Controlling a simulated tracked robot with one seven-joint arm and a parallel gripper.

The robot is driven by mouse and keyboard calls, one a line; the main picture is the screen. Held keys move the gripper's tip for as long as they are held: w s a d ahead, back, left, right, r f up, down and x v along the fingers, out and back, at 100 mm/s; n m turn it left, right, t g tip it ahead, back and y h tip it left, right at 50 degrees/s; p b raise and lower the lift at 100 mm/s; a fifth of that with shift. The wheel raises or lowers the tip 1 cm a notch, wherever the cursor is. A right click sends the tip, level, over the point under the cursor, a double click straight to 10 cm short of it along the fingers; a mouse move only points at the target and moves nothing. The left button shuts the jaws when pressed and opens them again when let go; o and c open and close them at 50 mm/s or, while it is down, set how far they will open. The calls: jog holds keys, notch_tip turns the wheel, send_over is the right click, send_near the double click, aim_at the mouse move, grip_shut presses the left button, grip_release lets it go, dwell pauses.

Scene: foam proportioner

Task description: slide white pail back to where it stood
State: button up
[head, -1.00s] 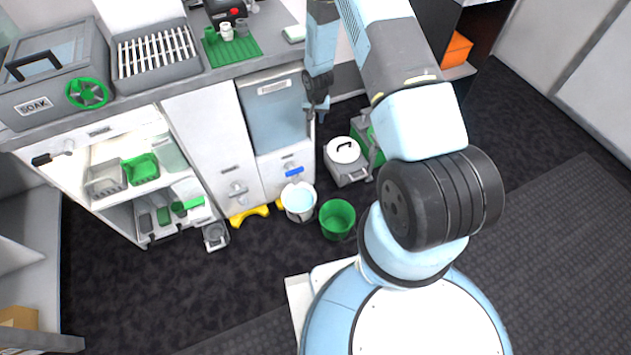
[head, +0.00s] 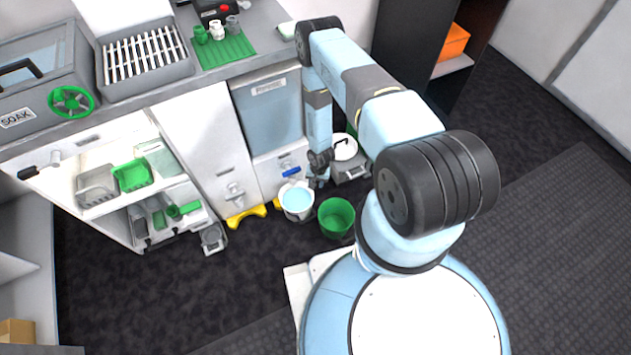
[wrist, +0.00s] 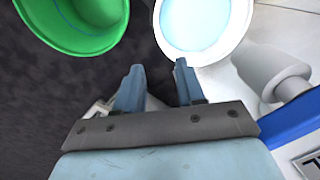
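The white pail (head: 297,214) stands upright on the floor below the blue-handled tap (head: 291,171), with pale blue liquid inside. In the wrist view its white rim and pale blue contents (wrist: 195,25) show at the top, just beyond my fingertips. My gripper (wrist: 158,72) is open and empty, its two fingers apart. In the head view my gripper (head: 318,182) is low, just right of the pail and level with its rim; the fingertips are hard to make out. I cannot tell whether a finger touches the pail.
A green bucket (head: 336,219) stands close to the right of the pail. A grey box with a white round lid (head: 345,149) is behind my gripper. A yellow floor piece (head: 246,216) lies left of the pail. The dark floor in front is clear.

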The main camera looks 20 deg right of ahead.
jog(key=shift+a, duration=0.2)
jog(key=f, duration=0.9)
jog(key=a+f, duration=0.1)
jog(key=f, duration=0.3)
jog(key=shift+w+a+f, duration=0.1)
jog(key=shift+w+f, duration=0.1)
jog(key=shift+f, duration=0.2)
jog(key=shift+c, duration=0.2)
grip_shut()
dwell(1.0)
